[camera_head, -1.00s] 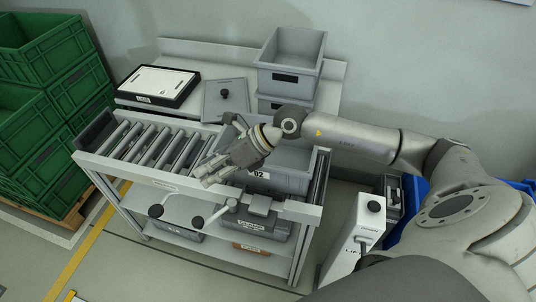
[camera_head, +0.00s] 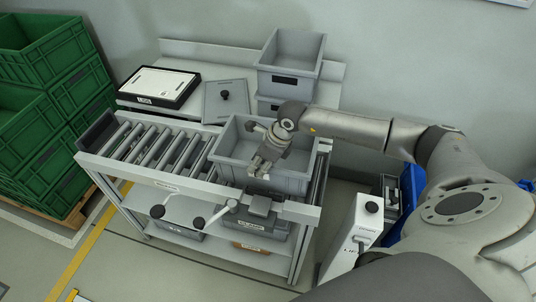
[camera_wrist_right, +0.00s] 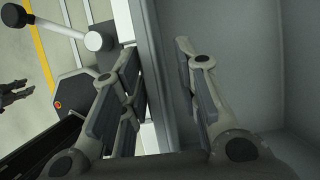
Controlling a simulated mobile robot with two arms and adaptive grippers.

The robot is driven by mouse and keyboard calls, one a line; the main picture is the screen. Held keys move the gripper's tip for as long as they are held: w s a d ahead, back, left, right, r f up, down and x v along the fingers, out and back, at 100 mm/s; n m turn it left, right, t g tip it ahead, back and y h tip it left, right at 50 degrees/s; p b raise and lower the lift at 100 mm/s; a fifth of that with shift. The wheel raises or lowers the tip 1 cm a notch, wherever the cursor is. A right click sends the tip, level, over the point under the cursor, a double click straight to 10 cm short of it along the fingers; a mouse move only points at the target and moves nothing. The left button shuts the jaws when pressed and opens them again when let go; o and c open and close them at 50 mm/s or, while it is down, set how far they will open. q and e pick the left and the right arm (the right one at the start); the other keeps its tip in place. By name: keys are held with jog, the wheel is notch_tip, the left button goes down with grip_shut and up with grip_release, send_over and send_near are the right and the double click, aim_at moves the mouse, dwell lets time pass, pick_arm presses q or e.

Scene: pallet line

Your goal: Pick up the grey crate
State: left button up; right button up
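The grey crate (camera_head: 232,175) sits upright on the right part of the roller conveyor, open at the top and empty as far as I see. My right gripper (camera_head: 262,168) is at its near wall, pointing down. In the right wrist view the gripper (camera_wrist_right: 155,95) is open, one finger outside the crate wall (camera_wrist_right: 158,70) and one inside, with gaps on both sides. My left gripper does not show in the head view. A dark finger-like shape (camera_wrist_right: 15,93) at the left edge of the wrist view may be it.
Two stacked grey crates (camera_head: 292,52), a flat lid (camera_head: 227,100) and a white-topped box (camera_head: 160,85) stand on the table behind. Green crates (camera_head: 50,80) are stacked at left. Handles (camera_head: 215,215) stick out at the conveyor's front. A white post (camera_head: 362,232) stands at right.

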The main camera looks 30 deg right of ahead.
jog(key=x, duration=0.4)
jog(key=shift+f+p, duration=0.1)
jog(key=shift+p, duration=0.3)
grip_shut()
jog(key=shift+s+a, duration=0.1)
jog(key=shift+r, duration=0.2)
